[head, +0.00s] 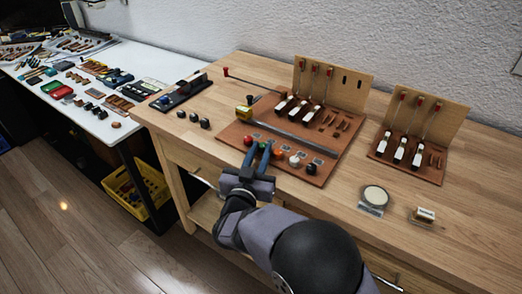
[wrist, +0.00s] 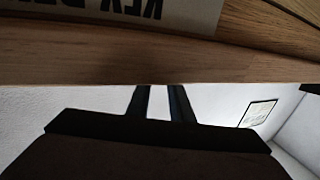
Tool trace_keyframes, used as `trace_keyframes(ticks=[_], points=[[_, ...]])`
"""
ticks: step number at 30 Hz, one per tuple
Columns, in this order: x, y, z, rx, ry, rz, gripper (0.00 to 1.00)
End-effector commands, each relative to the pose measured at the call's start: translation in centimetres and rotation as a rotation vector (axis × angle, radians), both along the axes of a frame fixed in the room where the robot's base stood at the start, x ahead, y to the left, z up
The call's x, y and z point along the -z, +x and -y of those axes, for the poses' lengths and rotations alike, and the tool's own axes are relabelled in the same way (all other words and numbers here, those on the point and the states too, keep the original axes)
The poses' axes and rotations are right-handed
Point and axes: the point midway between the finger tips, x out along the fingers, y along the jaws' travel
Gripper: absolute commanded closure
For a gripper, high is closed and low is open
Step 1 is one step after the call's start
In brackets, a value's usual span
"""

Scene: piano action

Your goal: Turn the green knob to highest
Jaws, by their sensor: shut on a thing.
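The green knob (head: 262,145) is in a row of coloured knobs along the front edge of the brown board in the head view. It sits between the red knob (head: 248,140) and the orange knob (head: 277,153). My gripper (head: 258,149) reaches in from the front with its fingers around the green knob and shut on it. The fingers hide most of the knob, so its pointer direction cannot be read. In the wrist view, the two fingers (wrist: 161,101) run up behind a wooden edge, and their tips and the knob are hidden.
A white knob (head: 294,161) and a dark knob (head: 311,168) continue the row to the right. A second key model (head: 410,150) stands on the bench at right. A round pale disc (head: 375,196) lies near the front edge. A yellow crate (head: 150,205) is below, left.

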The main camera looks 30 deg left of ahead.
Motion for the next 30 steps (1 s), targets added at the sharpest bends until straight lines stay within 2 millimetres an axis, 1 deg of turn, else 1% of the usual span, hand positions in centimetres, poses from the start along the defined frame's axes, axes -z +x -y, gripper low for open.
trace_keyframes(ticks=[15,30], points=[[0.1,-0.2,-0.9,0.300,0.002,-0.001,1.00],[0.2,-0.2,-1.3,0.478,0.002,-0.001,1.00]])
